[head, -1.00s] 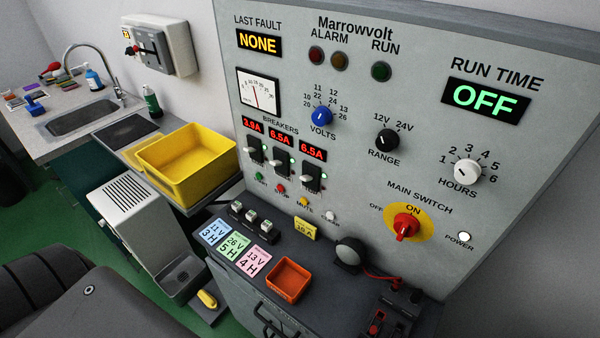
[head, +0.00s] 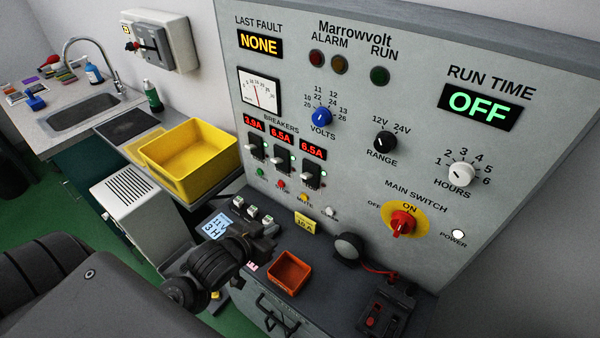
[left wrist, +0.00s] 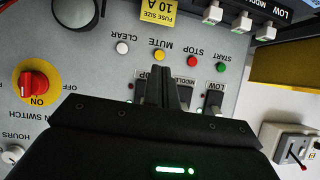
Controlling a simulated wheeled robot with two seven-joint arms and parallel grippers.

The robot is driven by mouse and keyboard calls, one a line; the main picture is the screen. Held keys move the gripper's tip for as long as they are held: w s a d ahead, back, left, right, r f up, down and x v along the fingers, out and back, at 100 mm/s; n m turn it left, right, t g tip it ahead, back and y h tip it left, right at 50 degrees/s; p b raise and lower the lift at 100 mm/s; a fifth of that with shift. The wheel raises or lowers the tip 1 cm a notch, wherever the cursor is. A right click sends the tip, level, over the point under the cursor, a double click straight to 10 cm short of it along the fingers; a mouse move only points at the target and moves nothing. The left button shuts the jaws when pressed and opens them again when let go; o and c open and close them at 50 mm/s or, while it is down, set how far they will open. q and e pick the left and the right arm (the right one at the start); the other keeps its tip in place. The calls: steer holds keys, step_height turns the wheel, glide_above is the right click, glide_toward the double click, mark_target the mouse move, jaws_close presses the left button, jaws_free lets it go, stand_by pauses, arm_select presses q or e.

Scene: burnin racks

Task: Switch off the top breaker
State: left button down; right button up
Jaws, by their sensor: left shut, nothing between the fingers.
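Three black breakers with pale levers sit in a row on the grey panel under red current displays. In the left wrist view, upside down, their labels read LOW, MIDDLE and a partly covered one that seems to be TOP. The top breaker (head: 311,176) is then the right-hand one in the head view, with a green light beside it. My left gripper (head: 274,229) is low in front of the panel, below the breakers. In the left wrist view its shut, empty fingers (left wrist: 166,84) overlap the top and middle breakers; contact cannot be told. My right gripper is out of view.
Small buttons, including the yellow MUTE button (left wrist: 159,55), lie below the breakers. A yellow bin (head: 190,160) stands left. The red main switch (head: 402,224) is right.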

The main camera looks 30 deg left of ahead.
arm_select(q)
steer(key=w+r+t+h, duration=0.1)
steer(key=w+r+t, duration=0.2)
steer(key=r, duration=0.8)
steer(key=shift+d+t+h, duration=0.15)
steer(key=shift+t+h, duration=0.15)
steer(key=shift+t, duration=0.2)
steer(key=shift+f, duration=0.1)
steer(key=b, duration=0.7)
glide_toward(307, 175)
steer(key=x, duration=0.3)
steer(key=w, duration=0.1)
steer(key=w+r+p, duration=0.1)
steer(key=w, duration=0.1)
steer(key=shift+w+r, duration=0.1)
steer(key=shift+w, duration=0.1)
steer(key=shift+w+f, duration=0.2)
steer(key=shift+w, duration=0.5)
